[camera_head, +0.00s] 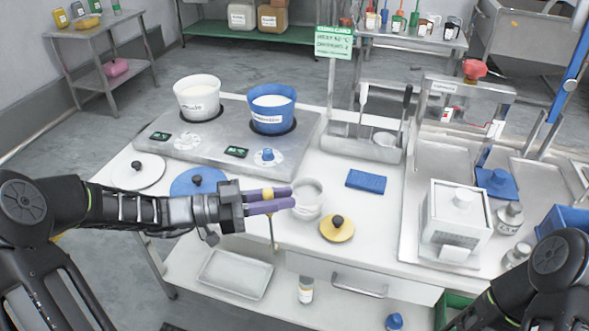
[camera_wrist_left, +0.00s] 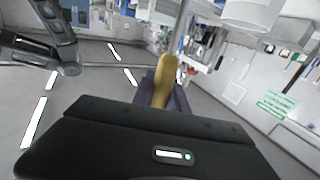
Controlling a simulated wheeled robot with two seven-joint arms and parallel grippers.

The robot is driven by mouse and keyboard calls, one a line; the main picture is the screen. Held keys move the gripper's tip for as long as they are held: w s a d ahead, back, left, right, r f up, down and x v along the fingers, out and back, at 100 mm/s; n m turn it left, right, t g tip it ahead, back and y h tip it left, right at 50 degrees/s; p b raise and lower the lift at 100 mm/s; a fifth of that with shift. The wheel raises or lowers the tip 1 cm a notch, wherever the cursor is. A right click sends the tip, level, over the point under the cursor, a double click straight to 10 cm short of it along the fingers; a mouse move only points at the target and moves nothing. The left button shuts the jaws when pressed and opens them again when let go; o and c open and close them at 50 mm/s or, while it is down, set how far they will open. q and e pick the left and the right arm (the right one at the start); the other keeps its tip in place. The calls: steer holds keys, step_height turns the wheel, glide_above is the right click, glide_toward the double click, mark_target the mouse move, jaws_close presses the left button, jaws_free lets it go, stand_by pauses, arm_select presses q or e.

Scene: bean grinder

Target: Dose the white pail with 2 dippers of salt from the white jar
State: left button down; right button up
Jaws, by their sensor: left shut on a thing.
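My left gripper (camera_head: 280,200) has purple fingers shut on the yellow handle of a dipper (camera_head: 267,193). The handle also shows in the left wrist view (camera_wrist_left: 165,80), with a thin metal rod running up from it; I cannot make out the dipper's bowl. The fingertips are close to the left of a whitish open jar (camera_head: 308,205) with pale contents on the table. My right gripper is out of view; only part of that arm shows at lower right.
White (camera_head: 138,172), blue (camera_head: 199,181) and yellow (camera_head: 337,229) lids and a blue sponge (camera_head: 366,181) lie on the table. A utensil rack (camera_head: 362,145) and a white lidded box (camera_head: 455,215) stand to the right.

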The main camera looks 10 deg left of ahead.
mark_target(272, 239)
arm_select(q)
steer(key=s+a+f+t, duration=0.1)
steer(key=f, duration=0.3)
steer(key=a+f+n+t+y, duration=0.1)
steer(key=f, duration=0.3)
steer(key=s+a+f+n+t, duration=0.1)
steer(key=a+f, duration=0.1)
steer(key=f, duration=0.2)
steer(key=shift+s+f+y, duration=0.35)
steer(key=shift+y, duration=0.05)
steer(key=shift+d, duration=0.1)
steer(key=shift+r, duration=0.1)
